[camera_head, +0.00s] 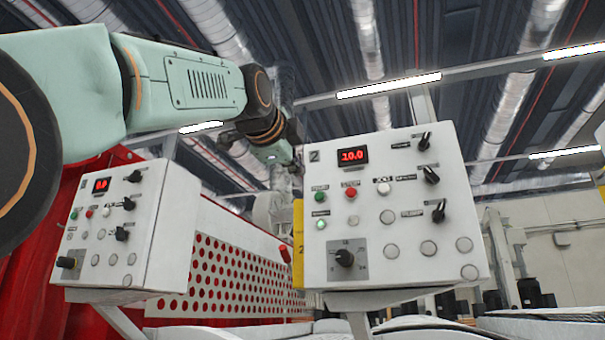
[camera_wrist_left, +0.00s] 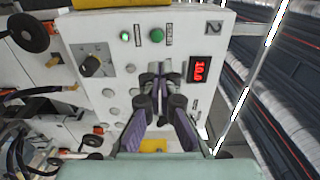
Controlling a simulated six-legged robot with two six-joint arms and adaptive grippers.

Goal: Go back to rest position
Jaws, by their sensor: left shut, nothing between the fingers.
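My left arm comes in from the left in the head view. Its gripper (camera_head: 296,168) is small and partly hidden near the upper left edge of the control box marked 2 (camera_head: 375,265). In the left wrist view the left gripper (camera_wrist_left: 158,78) has its dark fingers together and empty, in front of the same box's white face (camera_wrist_left: 95,40). I cannot tell how far apart they are. The box's red display (camera_head: 352,155) reads 10.0. One green button (camera_head: 320,223) on it looks lit. My right gripper is not in view.
A second white control box (camera_head: 110,225) with a red display stands at the left, below my arm. A red machine with a perforated white guard (camera_head: 235,265) lies behind the boxes. The space above the box marked 2 looks clear, up to the ceiling lights.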

